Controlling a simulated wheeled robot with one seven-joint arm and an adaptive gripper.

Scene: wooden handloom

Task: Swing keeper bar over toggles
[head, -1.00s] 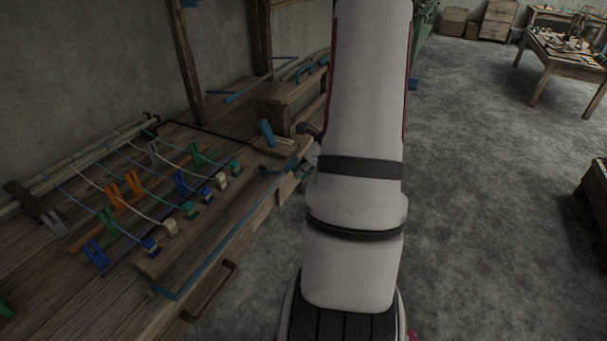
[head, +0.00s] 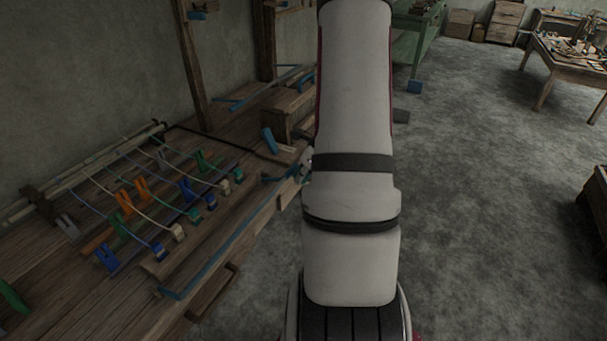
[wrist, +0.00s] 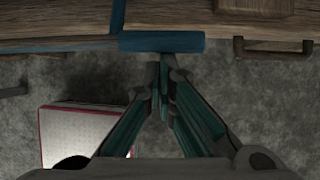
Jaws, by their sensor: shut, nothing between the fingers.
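A long blue bar (head: 222,248), which looks like the keeper bar, runs along the front edge of the wooden loom bench. Small toggle blocks, such as a cream one (head: 177,233) and a blue one (head: 211,202), sit in a row behind it, with cords running back from them. In the wrist view, a short blue crosspiece (wrist: 160,41) lies at the bench edge, just beyond the fingertips. My gripper (wrist: 160,75) is shut and empty, its teal fingers together over the floor side of the edge. Contact with the crosspiece cannot be told. In the head view my arm largely hides the gripper.
Several coloured forked pegs, such as an orange one (head: 132,195), stand behind the toggles. A blue upright handle (head: 268,140) and a wooden box (head: 287,108) are farther along the bench. A wooden handle (wrist: 272,47) sticks out from the bench front.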

